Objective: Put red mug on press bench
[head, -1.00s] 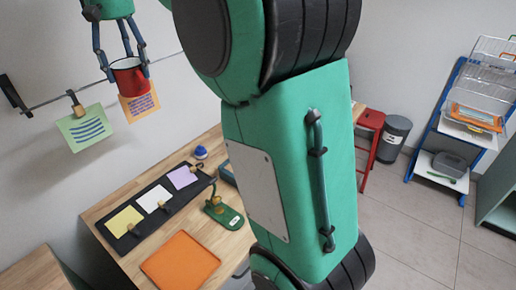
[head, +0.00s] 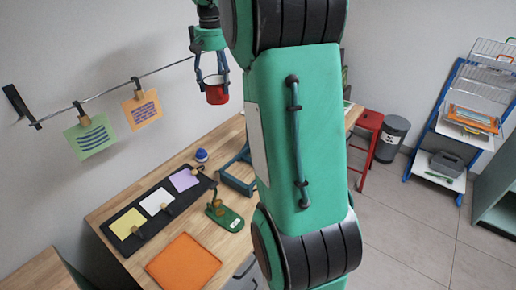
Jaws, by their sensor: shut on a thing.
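The red mug (head: 217,95) has a dark rim and hangs upright in the air in front of the wall. My gripper (head: 213,84) is shut on the mug, with its fingers on both sides of it. The wooden bench (head: 105,212) stands below, against the wall. On it are a green press-like tool (head: 223,214), an orange mat (head: 184,262) and a dark board (head: 124,216) with yellow, white and lilac sheets under clips. My arm hides the right part of the bench.
A line with clipped green (head: 90,137) and orange (head: 141,109) cards runs along the wall. A blue tray-like frame (head: 238,175) and a small blue object (head: 201,155) sit on the bench. A red stool (head: 368,145), grey bin (head: 391,138) and blue rack (head: 447,120) stand right.

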